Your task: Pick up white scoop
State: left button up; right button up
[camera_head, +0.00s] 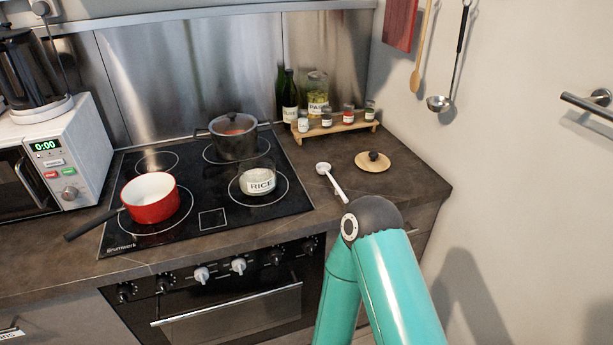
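A white scoop (332,181) lies on the dark countertop, right of the cooktop. Its round bowl is at the back left and its handle runs toward the front right. My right arm's teal links and dark elbow joint show at the bottom, just in front of the scoop's handle end. My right gripper is not visible, and my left gripper and arm are out of the picture.
A wooden lid (372,161) lies right of the scoop. A rice container (257,182), a red pot (150,198) and a dark pot (233,137) stand on the cooktop (213,219). A spice rack (336,127) stands behind. A wall bounds the right.

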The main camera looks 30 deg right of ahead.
aim_at(333, 183)
jog(key=u, duration=1.5)
jog(key=i, duration=0.1)
jog(key=z, duration=3.25)
jog(key=i, duration=0.45)
jog(key=u, duration=0.25)
jog(key=k, duration=0.95)
jog(key=z, duration=0.15)
jog(key=i, duration=0.95)
jog(key=u, duration=0.05)
